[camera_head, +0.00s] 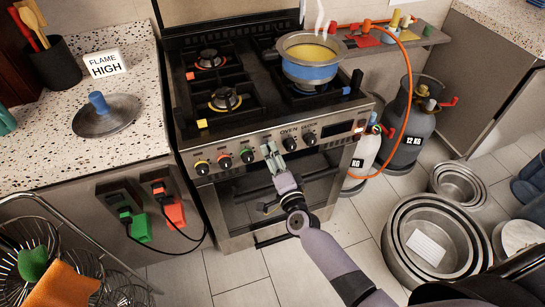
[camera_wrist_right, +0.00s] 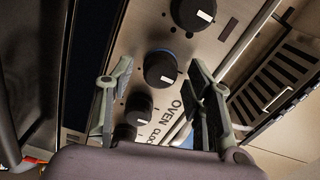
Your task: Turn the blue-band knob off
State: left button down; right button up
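The blue-band knob (camera_wrist_right: 158,68) is dark with a blue ring at its base and a white mark on its face. In the right wrist view it lies between the two fingers of my right gripper (camera_wrist_right: 160,66). The fingers stand apart, with a gap to the knob on each side. In the head view my right gripper (camera_head: 270,152) is at the stove's front panel, right of the green-band knob (camera_head: 247,154), and hides the blue-band knob. The stove (camera_head: 235,137) carries a steaming pot (camera_head: 310,72) with yellow contents on its right side. My left gripper is not in view.
Knobs with yellow (camera_head: 202,167) and red (camera_head: 224,160) bands sit farther left, and the oven knob (camera_head: 290,144) sits to the right. A counter (camera_head: 50,150) is at left. Gas cylinders (camera_head: 402,137) and an orange hose (camera_head: 407,85) stand at right. Steel pans (camera_head: 435,245) lie on the floor.

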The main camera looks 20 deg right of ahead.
jog(key=shift+s, duration=0.15)
jog(key=s, duration=1.1)
jog(key=shift+s+d, duration=0.2)
jog(key=shift+s, duration=0.2)
jog(key=s+f+n+g, duration=0.3)
jog(key=s+f+n, duration=0.15)
jog(key=f, duration=0.55)
jog(key=s+f+n+g+y, duration=0.1)
jog(key=s+f+n+g, duration=0.3)
jog(key=f, duration=0.7)
jog(key=s+f+n+g, duration=0.2)
jog(key=s+f, duration=0.3)
jog(key=f, duration=0.5)
jog(key=s+d+f+n+g, duration=0.2)
jog(key=s+f, duration=0.2)
jog(key=s, duration=0.4)
jog(key=s+d+f+n+g+h, duration=0.1)
jog(key=s+d+f+n+g, duration=0.1)
jog(key=s+f, duration=0.3)
jog(key=s+d+f+n+g, duration=0.2)
jog(key=s+f+n+g, duration=0.1)
jog(key=s, duration=0.9)
notch_tip(320, 180, down, 2)
jog(key=shift+g+h, duration=0.3)
jog(key=shift+g, duration=0.2)
